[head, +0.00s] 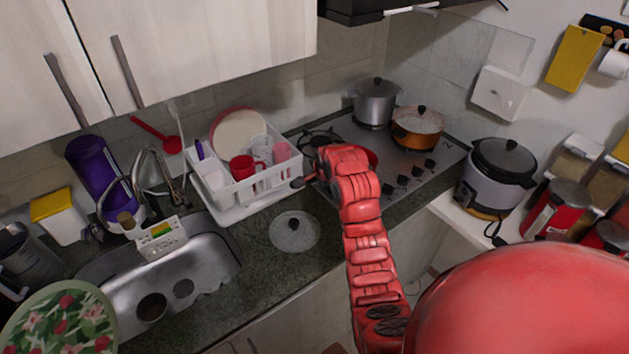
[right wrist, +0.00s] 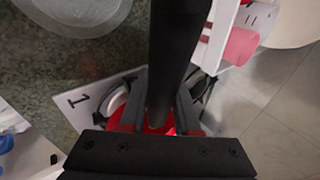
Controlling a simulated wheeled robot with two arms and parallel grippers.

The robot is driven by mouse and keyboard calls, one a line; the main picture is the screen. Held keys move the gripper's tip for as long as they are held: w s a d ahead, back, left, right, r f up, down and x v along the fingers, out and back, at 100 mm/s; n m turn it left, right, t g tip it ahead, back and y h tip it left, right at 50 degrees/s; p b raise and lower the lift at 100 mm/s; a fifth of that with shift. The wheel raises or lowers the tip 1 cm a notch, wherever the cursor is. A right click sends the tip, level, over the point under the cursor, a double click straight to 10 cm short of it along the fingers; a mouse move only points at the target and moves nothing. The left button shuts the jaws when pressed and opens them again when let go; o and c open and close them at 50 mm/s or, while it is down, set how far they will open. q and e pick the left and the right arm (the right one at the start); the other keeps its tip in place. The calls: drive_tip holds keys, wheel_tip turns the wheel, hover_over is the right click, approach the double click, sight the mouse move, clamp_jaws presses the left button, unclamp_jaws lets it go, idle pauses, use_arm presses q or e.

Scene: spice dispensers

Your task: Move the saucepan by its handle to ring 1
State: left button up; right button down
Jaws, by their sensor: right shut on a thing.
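The red saucepan shows as a red rim (head: 372,157) behind my right arm in the head view. In the right wrist view a little of its red body (right wrist: 160,127) shows below the handle. Its dark handle (right wrist: 180,50) runs between the fingers of my right gripper (right wrist: 161,100), which is shut on it. The handle's end (head: 297,184) sticks out left over the hob's edge. A printed 1 (right wrist: 78,100) marks the hob corner, with part of a burner (right wrist: 113,101) beside it. My arm hides most of the pan; I cannot tell whether it touches the hob. My left gripper is not in view.
A steel pot (head: 375,105) and a copper pan (head: 417,130) stand at the hob's back and right. A white dish rack (head: 250,195) is close on the left. A glass lid (head: 295,232) lies on the counter in front. A rice cooker (head: 496,180) stands right.

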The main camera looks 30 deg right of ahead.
drive_tip(key=shift+w+d, duration=0.2)
drive_tip(key=shift+w, duration=0.25)
drive_tip(key=shift+w+d, duration=0.2)
drive_tip(key=shift+w, duration=0.25)
wheel_tip(320, 180, down, 4)
drive_tip(key=p, duration=0.3)
drive_tip(key=shift+s+a+r, duration=0.1)
drive_tip(key=shift+r, duration=0.1)
drive_tip(key=c, duration=1.1)
unclamp_jaws()
drive_tip(key=o, duration=0.5)
drive_tip(key=shift+f, duration=0.1)
